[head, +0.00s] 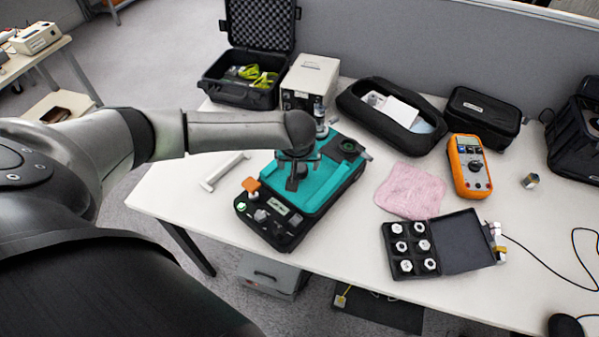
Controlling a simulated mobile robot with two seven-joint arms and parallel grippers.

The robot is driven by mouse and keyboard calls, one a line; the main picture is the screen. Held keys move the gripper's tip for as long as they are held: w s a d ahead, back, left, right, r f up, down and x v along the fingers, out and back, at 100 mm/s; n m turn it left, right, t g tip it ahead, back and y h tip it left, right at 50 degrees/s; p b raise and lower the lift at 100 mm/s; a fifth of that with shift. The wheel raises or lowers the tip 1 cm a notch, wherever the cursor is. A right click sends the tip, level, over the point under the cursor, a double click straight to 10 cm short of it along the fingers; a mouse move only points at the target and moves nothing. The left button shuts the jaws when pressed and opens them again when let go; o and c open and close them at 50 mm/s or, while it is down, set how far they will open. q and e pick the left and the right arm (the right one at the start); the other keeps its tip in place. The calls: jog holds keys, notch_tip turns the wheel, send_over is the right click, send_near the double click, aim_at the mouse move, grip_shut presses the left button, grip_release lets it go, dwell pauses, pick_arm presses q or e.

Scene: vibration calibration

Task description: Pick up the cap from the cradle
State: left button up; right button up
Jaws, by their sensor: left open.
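A black calibration unit with a teal top (318,190) sits near the middle of the table. My left gripper (296,178) is open, pointing down over the left part of the teal top, with nothing seen between its fingers. An orange piece (251,186) stands on the near left end, by small knobs and a display. My wrist hides part of the teal top. My right gripper is not in view.
Right are a pink cloth (410,191), an orange multimeter (469,165) and an open case of several white pieces (440,247).

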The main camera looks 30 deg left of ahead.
aim_at(299, 167)
pick_arm(q)
jog(key=shift+b+x, duration=0.35)
jog(key=shift+x, duration=1.15)
jog(key=shift+d, duration=0.1)
grip_shut()
